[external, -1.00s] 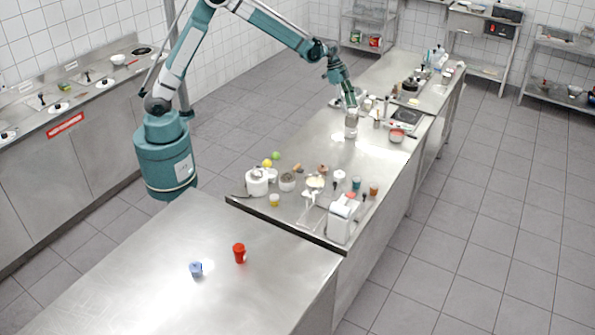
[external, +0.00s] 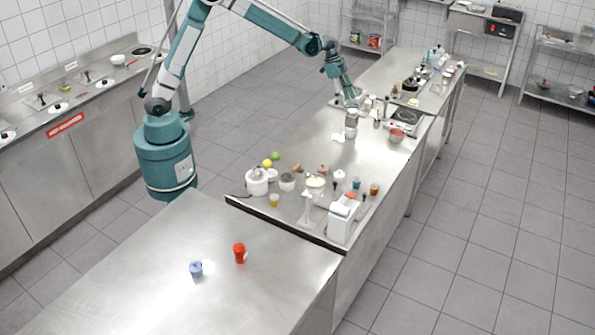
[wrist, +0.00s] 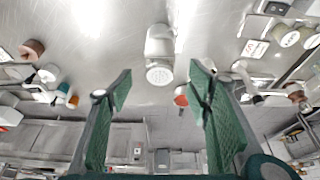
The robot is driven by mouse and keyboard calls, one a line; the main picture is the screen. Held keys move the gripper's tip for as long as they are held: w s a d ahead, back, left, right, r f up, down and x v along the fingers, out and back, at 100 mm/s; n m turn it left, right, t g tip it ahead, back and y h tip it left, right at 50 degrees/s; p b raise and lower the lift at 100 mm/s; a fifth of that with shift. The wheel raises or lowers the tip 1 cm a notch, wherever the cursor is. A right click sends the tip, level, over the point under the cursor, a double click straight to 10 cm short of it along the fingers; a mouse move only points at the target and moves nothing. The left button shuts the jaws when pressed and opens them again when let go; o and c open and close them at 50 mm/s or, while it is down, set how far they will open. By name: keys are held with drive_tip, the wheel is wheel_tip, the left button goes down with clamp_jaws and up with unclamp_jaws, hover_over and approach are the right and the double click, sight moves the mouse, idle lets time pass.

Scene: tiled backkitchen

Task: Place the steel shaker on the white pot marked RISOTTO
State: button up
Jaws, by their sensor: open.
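The steel shaker (external: 351,124) stands upright on the steel counter beyond the middle, and its pale perforated top shows in the wrist view (wrist: 159,75). My gripper (external: 347,102) is open and empty, just behind and left of the shaker in the external view. In the wrist view my two green fingers (wrist: 160,92) stand wide apart, with the shaker seen between them and apart from both. A white surface with red marks (wrist: 254,48) shows to the right in the wrist view; I cannot read it. I cannot tell which white pot is marked RISOTTO.
A red-topped bowl (external: 397,135) stands right of the shaker. Several small items crowd the counter's far part. A white pot (external: 257,182), another white pot (external: 339,177) and a white appliance (external: 341,220) stand at its near end. The counter between is mostly clear.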

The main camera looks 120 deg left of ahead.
idle(0.4)
drive_tip(key=s+d+r, duration=0.1)
drive_tip(key=d+r, duration=0.4)
drive_tip(key=d, duration=0.7)
drive_tip(key=s+d+r, duration=0.1)
drive_tip(key=d+r, duration=0.5)
drive_tip(key=d, duration=0.6)
drive_tip(key=s+d+r, duration=0.1)
drive_tip(key=d+r, duration=0.4)
drive_tip(key=d, duration=0.7)
drive_tip(key=s+d+r+t, duration=0.1)
drive_tip(key=s+d, duration=0.4)
drive_tip(key=d, duration=0.4)
drive_tip(key=s+d+r+t, duration=0.1)
drive_tip(key=s+d, duration=0.4)
drive_tip(key=d, duration=0.3)
drive_tip(key=s+d+f, duration=0.4)
drive_tip(key=s+d, duration=0.8)
drive_tip(key=s, duration=0.1)
drive_tip(key=shift+s+t, duration=0.35)
drive_tip(key=shift+t, duration=0.05)
drive_tip(key=shift+f, duration=0.2)
